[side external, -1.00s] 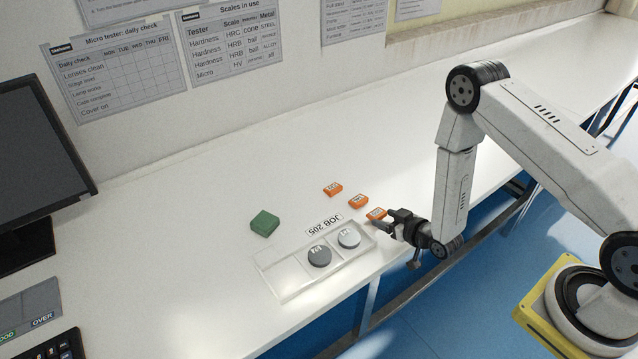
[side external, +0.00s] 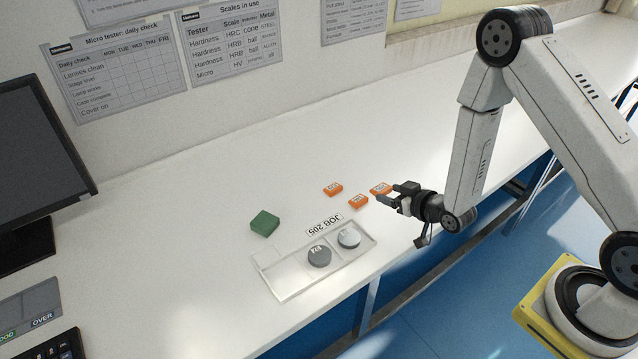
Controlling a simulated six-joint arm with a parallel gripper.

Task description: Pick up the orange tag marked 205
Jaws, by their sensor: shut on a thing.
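Three orange tags show in the side external view. One orange tag (side external: 380,188) is at the tips of my gripper (side external: 387,195), which is shut on it. This tag appears raised above the bench. A second orange tag (side external: 358,201) lies on the bench, just left of and below the held one in the picture. A third orange tag (side external: 333,189) lies further left. Each has a pale printed label, too small to read, so I cannot tell which is marked 205. My gripper's fingers partly hide the held tag's lower edge.
A clear tray (side external: 283,296) holds a dark grey disc (side external: 319,256) and a pale disc (side external: 349,238); its left part is empty. A "JOB 205" label (side external: 324,225) lies behind it. A green block (side external: 264,223) is left. The bench behind the tags is clear.

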